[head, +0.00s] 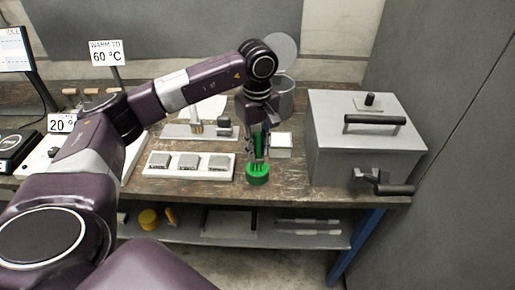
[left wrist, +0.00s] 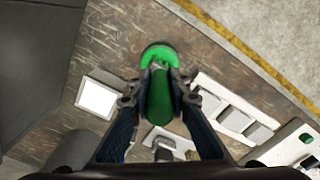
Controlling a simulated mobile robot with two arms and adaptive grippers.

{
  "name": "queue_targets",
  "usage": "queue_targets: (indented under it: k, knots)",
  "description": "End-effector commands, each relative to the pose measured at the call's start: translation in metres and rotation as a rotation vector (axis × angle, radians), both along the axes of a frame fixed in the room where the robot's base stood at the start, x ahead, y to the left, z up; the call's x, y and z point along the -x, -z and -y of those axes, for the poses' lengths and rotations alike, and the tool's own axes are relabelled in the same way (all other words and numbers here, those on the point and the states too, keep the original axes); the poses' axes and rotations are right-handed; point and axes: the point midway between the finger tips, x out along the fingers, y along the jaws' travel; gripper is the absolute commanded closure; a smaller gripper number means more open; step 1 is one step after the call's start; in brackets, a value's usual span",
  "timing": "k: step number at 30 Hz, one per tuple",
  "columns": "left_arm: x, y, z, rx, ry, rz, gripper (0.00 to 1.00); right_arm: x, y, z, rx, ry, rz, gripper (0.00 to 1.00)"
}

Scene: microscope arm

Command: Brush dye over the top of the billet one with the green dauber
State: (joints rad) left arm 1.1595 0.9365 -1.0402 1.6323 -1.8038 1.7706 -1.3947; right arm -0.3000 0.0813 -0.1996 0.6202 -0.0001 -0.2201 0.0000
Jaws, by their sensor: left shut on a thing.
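My left gripper (head: 257,152) points down over the bench near its front edge. It is shut on the green dauber (left wrist: 160,95), whose handle runs between the fingers in the left wrist view. Three grey billets sit in a white tray (head: 150,171) left of the gripper: left (head: 159,160), middle (head: 188,161) and right (head: 219,163). Their labels are too small to read. My right gripper is not in view.
A white square block (head: 281,146) is just right of the gripper. A large grey box (head: 365,140) with handles stands farther right. A microscope-like stand (head: 190,131) is behind the tray. Signs reading 60 °C (head: 106,52) and 20 °C (head: 62,123) stand at left.

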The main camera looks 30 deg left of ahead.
Motion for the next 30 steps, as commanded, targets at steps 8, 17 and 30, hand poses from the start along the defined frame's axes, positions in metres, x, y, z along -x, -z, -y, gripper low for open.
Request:
queue_targets:
  k: [8,17,30]
  knots:
    - [0.001,0.002,0.000,-0.001,0.001,-0.004,1.00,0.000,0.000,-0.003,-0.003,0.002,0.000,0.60]
    - [0.000,-0.012,0.000,0.000,0.001,-0.002,1.00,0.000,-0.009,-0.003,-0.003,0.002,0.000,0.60]
    - [0.000,-0.049,0.000,0.000,0.001,-0.001,1.00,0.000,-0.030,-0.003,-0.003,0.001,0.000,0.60]
